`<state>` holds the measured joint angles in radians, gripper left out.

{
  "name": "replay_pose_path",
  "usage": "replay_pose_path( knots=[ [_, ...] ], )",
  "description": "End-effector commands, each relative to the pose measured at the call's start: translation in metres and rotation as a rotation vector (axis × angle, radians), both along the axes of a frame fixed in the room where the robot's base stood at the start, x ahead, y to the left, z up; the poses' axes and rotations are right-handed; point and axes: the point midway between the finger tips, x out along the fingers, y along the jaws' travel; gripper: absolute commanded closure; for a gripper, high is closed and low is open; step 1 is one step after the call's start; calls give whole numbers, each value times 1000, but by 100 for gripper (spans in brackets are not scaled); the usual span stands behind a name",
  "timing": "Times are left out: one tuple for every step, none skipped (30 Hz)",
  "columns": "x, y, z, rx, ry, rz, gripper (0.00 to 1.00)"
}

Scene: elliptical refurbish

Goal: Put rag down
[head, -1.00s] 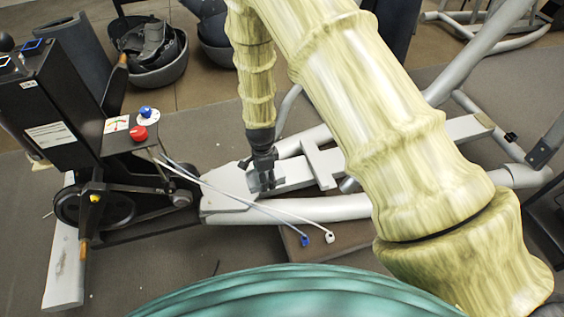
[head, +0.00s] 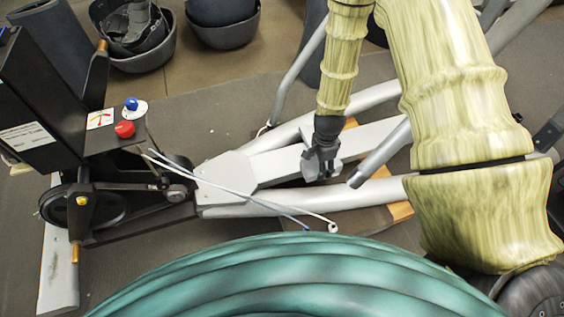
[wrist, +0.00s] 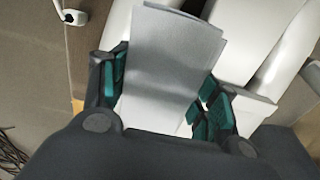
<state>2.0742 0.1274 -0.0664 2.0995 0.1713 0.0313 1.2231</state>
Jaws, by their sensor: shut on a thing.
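The rag (wrist: 172,50) is a flat, folded grey cloth, seen in the wrist view between the two green-padded fingers of my gripper (wrist: 163,88). My gripper is shut on it, and the rag extends out past the fingertips. In the head view my gripper (head: 322,168) points down over the grey metal frame of the elliptical machine (head: 280,165). The rag is hard to make out there against the grey frame, and I cannot tell if it touches the frame.
A black console with a red knob (head: 124,129) and a blue knob (head: 131,104) stands at the left. Two thin cables (head: 240,192) cross the frame. Dark bins (head: 143,50) stand at the back. Open carpet (head: 215,125) lies behind the frame.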

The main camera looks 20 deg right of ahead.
Motion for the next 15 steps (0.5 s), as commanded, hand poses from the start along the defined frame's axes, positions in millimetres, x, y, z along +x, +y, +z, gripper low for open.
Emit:
replay_pose_path(
  knots=[
    [-4,-4,-1,2,0,-1,62],
    [-5,-5,-2,2,-1,0,62],
    [-6,-7,-2,3,-1,0,62],
    [-6,-7,-3,3,-1,1,62],
    [-5,-6,-3,3,-2,2,62],
    [-3,-4,-4,2,-2,2,62],
    [0,-1,-5,2,-2,3,62],
    [3,2,-5,2,-2,4,62],
    [9,8,-6,2,-2,6,62],
    [14,12,-7,1,-3,6,62],
    [18,16,-8,1,-3,6,62],
    [24,22,-9,1,-2,6,62],
    [29,26,-9,1,-3,6,62],
    [33,30,-10,1,-3,6,62],
    [39,36,-11,2,-2,6,62]
  ],
)
